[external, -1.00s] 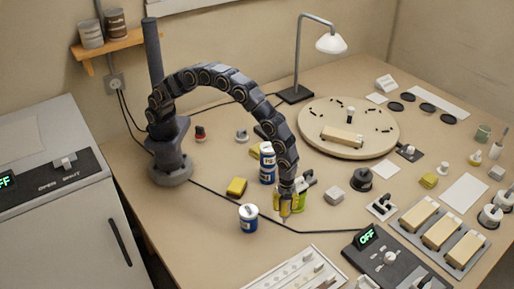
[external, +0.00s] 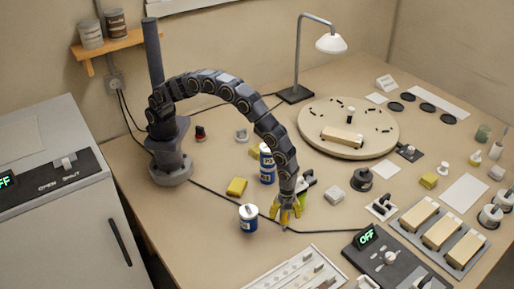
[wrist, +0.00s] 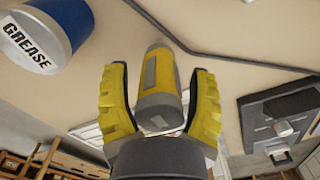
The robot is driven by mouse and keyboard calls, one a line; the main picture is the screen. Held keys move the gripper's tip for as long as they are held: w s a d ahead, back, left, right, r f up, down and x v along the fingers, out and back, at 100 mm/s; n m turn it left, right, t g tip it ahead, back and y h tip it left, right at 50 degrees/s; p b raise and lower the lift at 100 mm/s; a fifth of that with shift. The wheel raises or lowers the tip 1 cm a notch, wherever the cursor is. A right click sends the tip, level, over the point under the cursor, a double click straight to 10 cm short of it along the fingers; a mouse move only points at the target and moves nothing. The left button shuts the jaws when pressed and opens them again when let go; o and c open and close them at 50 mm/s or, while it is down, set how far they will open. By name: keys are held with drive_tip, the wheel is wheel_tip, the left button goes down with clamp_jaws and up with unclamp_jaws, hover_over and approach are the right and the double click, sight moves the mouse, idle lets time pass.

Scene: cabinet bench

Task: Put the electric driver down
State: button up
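The electric driver (wrist: 160,85), yellow with grey ends, lies between my gripper's fingers in the wrist view, with narrow gaps beside it. My gripper (external: 287,213) has yellow fingers spread apart, low over the bench in the external view; it also shows in the wrist view (wrist: 161,72). The fingers and arm mostly hide the driver in the external view, so I cannot tell exactly how it rests on the bench.
A blue and white grease tin (external: 248,219) stands left of my gripper and a taller blue can (external: 267,165) behind it. A dark cable (external: 325,231) runs close by on the bench. A control panel (external: 395,262) reading OFF is to the right.

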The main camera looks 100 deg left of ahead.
drive_tip(key=shift+r, duration=0.1)
wheel_tip(320, 180, up, 11)
drive_tip(key=shift+r, duration=0.6)
drive_tip(key=s+a+r+n, duration=0.4)
drive_tip(key=s+a+r, duration=0.2)
drive_tip(key=a+r, duration=0.15)
drive_tip(key=s+a+r+n, duration=0.1)
drive_tip(key=s+a+n, duration=0.3)
drive_tip(key=s, duration=0.5)
drive_tip(key=s+a+r+n+g, duration=0.1)
drive_tip(key=s+a+n, duration=0.3)
drive_tip(key=s, duration=0.5)
drive_tip(key=s+a+r+n, duration=0.2)
drive_tip(key=s+a, duration=0.3)
drive_tip(key=s, duration=0.4)
drive_tip(key=shift+r+n+g, duration=0.25)
drive_tip(key=shift+n+g, duration=0.05)
drive_tip(key=shift+n, duration=0.6)
drive_tip(key=shift+a, duration=0.1)
